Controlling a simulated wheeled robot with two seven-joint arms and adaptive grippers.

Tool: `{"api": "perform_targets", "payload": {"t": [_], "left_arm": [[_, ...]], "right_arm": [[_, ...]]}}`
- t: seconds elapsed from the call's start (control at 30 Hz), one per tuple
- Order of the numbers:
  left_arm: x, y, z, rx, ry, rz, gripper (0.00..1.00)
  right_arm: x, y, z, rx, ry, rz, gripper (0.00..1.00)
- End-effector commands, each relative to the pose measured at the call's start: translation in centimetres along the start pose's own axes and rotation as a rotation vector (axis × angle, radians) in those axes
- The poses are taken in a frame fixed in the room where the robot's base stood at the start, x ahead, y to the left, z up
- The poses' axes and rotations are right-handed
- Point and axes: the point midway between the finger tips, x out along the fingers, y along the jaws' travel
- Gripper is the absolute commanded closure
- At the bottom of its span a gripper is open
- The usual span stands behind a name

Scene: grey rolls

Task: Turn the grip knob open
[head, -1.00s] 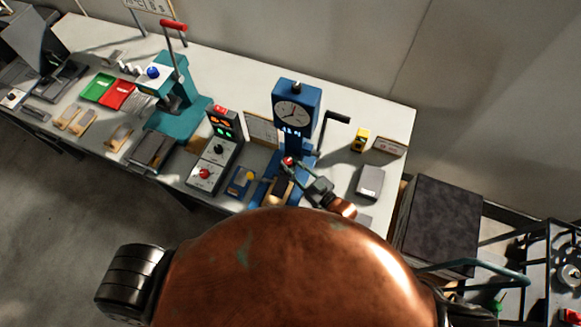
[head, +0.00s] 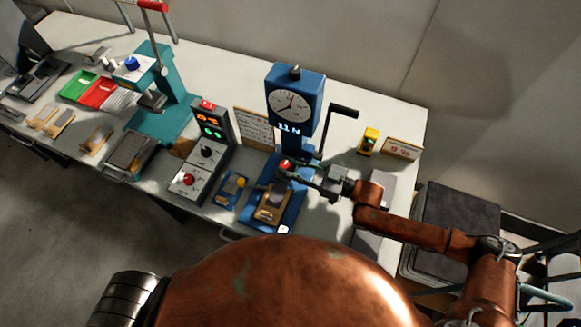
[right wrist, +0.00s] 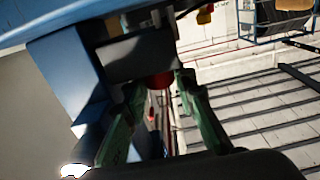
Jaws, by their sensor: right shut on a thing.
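The grip knob (head: 285,163) is a small red knob on the front of a blue force tester (head: 292,140) with a round dial. It also shows in the right wrist view as a red piece (right wrist: 160,81) under a dark block. My right gripper (head: 288,170) reaches in from the right and is shut on the knob. In the right wrist view its green fingers (right wrist: 155,95) stand on either side of it. The fingers partly hide the knob, and its turn angle cannot be told. My left gripper is not in view.
A black crank handle (head: 343,110) rises right of the tester. A teal press (head: 160,105) is farther left.

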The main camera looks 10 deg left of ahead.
Motion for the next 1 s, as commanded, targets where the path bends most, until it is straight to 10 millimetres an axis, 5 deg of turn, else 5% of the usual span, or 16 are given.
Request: {"api": "perform_targets", "payload": {"t": [0.47,0.5,0.73,1.0], "left_arm": [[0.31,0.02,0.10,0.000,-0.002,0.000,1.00],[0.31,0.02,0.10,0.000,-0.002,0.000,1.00],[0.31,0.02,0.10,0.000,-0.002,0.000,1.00],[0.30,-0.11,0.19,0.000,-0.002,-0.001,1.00]], "right_arm": [[-0.01,0.01,0.05,0.000,-0.002,-0.009,0.99],[0.00,0.01,0.04,0.000,-0.002,-0.009,0.74],[0.01,0.01,0.01,0.000,-0.001,-0.009,0.58],[0.01,0.07,-0.03,-0.001,0.000,-0.008,0.57]]}}
